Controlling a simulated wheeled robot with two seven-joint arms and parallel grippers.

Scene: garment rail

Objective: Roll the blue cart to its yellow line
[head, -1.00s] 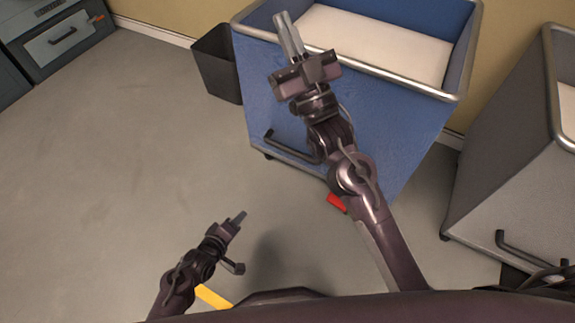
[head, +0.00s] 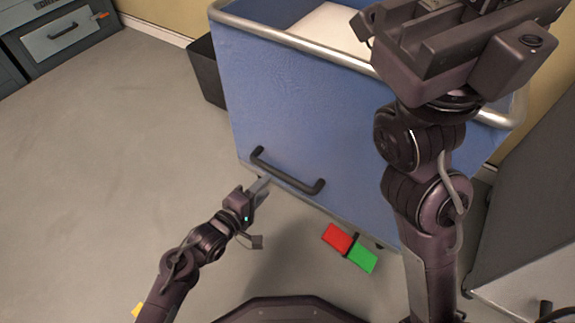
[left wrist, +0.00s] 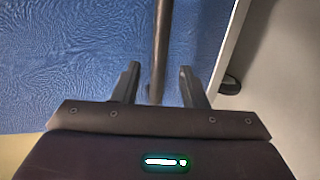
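The blue cart (head: 300,105) stands ahead, with a grey metal rim and a dark bar handle (head: 288,172) low on its near face. My left gripper (head: 265,181) is at the handle's left part. In the left wrist view its two fingers (left wrist: 160,88) are apart, and the handle bar (left wrist: 160,45) runs between them with gaps on both sides. A red and green pedal (head: 350,248) sits under the cart's near edge.
A black bin (head: 207,75) stands against the cart's left side. A grey cart (head: 540,215) stands at the right edge. A grey drawer cabinet (head: 60,40) is at the upper left by the wall. The floor on the left is clear.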

